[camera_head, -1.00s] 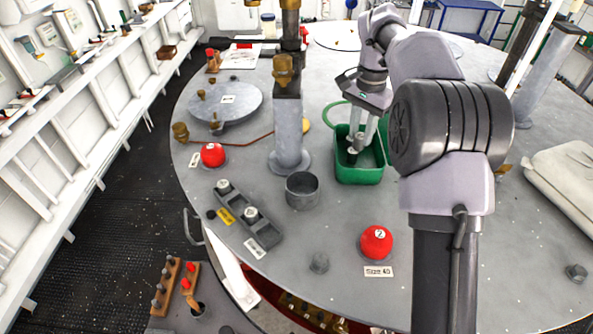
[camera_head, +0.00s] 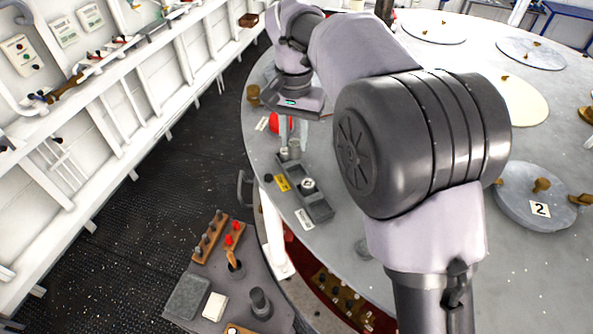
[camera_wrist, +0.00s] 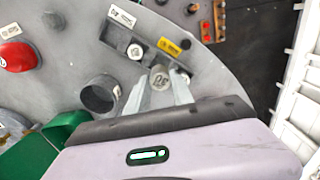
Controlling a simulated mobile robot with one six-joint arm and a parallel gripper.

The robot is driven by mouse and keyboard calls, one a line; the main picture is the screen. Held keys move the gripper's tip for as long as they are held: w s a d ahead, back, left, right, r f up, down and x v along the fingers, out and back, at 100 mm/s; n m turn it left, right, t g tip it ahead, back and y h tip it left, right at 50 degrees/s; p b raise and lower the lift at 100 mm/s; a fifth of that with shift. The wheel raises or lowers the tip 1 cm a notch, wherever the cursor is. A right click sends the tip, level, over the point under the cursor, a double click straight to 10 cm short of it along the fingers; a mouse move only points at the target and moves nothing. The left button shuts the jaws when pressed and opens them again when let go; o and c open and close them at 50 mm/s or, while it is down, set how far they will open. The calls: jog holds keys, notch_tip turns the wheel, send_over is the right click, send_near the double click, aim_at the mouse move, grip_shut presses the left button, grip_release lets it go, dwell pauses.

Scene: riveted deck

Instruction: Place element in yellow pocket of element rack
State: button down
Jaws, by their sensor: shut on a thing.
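The element rack (camera_head: 320,206) is a long dark grey block on the round table, with a yellow tag (camera_head: 283,184) beside its far part and a white tag (camera_head: 304,218) beside its near part. A seated element (camera_head: 308,185) with a pale top stands in it. My gripper (camera_wrist: 158,88) is shut on a grey cylindrical element (camera_wrist: 160,76) with a numbered top. In the wrist view it is at the rack's yellow-tag part. The fingers partly hide the pocket there, and I cannot tell whether the held element is above it or touching.
In the wrist view, an open grey cup (camera_wrist: 100,94) stands close to the rack, with a green bin (camera_wrist: 52,143) and a red knob (camera_wrist: 17,56) nearby. A lower side shelf holds small red and grey parts (camera_head: 229,239). My arm hides much of the table.

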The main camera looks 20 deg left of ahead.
jog(key=f, duration=0.7)
jog(key=shift+w+f, duration=0.3)
jog(key=shift+w, duration=0.1)
jog(key=shift+s+f, duration=0.2)
jog(key=shift+f, duration=0.15)
jog(key=shift+w+f, duration=0.1)
jog(key=shift+w, duration=0.05)
jog(key=c, duration=1.1)
grip_release()
jog(key=shift+c, duration=0.2)
jog(key=shift+o, duration=0.2)
